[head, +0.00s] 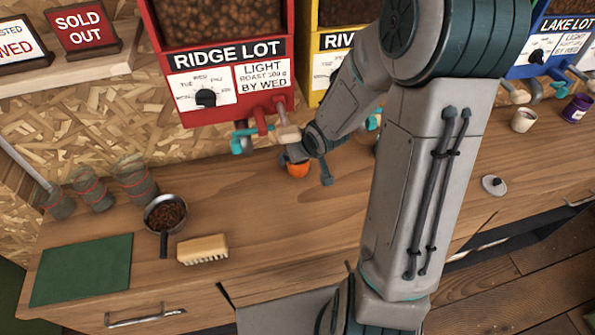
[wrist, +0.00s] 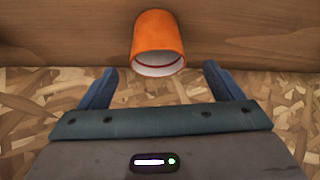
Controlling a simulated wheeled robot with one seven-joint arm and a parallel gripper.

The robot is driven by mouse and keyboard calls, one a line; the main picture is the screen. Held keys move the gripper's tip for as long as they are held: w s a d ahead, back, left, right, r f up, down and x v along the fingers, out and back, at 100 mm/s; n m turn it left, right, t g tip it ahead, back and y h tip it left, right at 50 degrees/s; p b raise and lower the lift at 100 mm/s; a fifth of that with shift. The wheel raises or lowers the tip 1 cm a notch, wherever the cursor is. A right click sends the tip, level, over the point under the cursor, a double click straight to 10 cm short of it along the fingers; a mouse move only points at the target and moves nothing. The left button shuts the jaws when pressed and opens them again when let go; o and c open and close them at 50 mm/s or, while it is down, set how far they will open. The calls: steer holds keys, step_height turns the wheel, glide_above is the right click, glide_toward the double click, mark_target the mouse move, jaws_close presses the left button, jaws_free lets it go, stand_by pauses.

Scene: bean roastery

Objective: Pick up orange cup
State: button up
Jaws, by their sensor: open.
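The orange cup (head: 298,170) stands on the wooden counter below the red RIDGE LOT dispenser, partly covered by my arm's end. In the wrist view the orange cup (wrist: 159,35) is at the top centre, its white-lined opening toward the bottom of the picture. My gripper (wrist: 161,68) is open and empty. Its two blue-grey fingers are spread on either side of the cup's line, with clear gaps on both sides. The cup's rim shows level with the fingertips in the picture; I cannot tell the exact depth. In the head view my gripper (head: 306,168) is at the cup.
A white cup (head: 523,120) and small lid (head: 494,185) are right.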

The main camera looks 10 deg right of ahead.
steer(key=shift+b+x, duration=0.4)
steer(key=shift+x, duration=2.3)
steer(key=shift+d, duration=0.1)
steer(key=c, duration=1.1)
